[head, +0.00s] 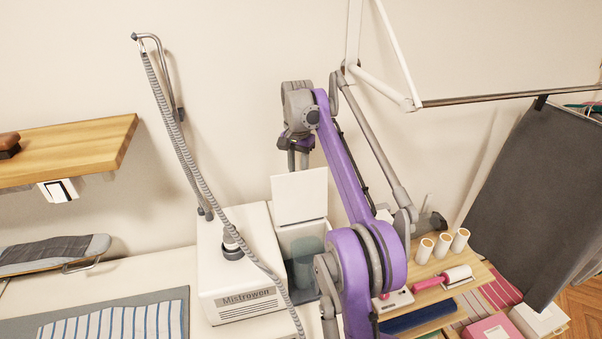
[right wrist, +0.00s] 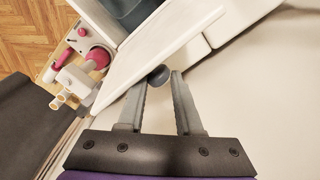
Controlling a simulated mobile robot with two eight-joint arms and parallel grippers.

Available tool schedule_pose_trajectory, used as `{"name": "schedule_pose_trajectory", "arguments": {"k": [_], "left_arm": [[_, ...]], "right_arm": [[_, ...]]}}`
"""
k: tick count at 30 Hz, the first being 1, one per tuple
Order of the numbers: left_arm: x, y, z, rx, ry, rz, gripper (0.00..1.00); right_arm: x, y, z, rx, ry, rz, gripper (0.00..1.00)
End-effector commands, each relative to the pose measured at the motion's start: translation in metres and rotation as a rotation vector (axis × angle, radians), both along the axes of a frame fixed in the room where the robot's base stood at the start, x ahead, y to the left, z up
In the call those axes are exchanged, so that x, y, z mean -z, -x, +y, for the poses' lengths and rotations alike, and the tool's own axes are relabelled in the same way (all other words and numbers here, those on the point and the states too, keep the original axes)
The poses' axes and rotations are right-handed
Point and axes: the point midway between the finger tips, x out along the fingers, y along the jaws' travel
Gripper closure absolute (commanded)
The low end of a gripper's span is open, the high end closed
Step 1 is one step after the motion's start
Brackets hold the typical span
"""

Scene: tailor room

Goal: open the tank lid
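The white tank lid (head: 299,195) stands raised, close to upright, at the back of the open tank compartment (head: 301,232) of the white Mistrowen steam station. A dark teal tank (head: 307,262) shows inside, partly covered by my right arm. In the right wrist view, the lid (right wrist: 155,58) is a tilted white panel with a dark round knob (right wrist: 160,76) on its near face. My right gripper (right wrist: 162,82) has its fingers apart, with the knob at the tips between them. In the head view, the right gripper (head: 298,160) is behind the lid's top edge. My left gripper is not in view.
A hose (head: 190,160) hangs in front of the steam station (head: 243,280). An ironing board (head: 100,315) with striped cloth lies left. A wooden shelf (head: 445,260) with thread spools (head: 442,246) is right. A dark garment (head: 530,195) hangs beyond it.

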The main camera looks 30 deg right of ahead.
Motion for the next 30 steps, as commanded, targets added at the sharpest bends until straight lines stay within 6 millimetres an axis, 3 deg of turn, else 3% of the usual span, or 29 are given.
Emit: {"name": "schedule_pose_trajectory", "arguments": {"k": [1, 6, 30], "left_arm": [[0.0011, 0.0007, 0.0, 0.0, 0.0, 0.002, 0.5], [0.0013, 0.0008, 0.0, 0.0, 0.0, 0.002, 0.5], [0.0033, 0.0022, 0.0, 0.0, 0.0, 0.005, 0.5]], "right_arm": [[0.005, -0.0044, 0.0051, -0.007, -0.008, -0.008, 0.63], [0.0053, -0.0038, 0.0046, -0.006, -0.008, -0.006, 0.36], [-0.0028, 0.0013, 0.0051, -0.003, -0.004, 0.0, 0.36]]}}
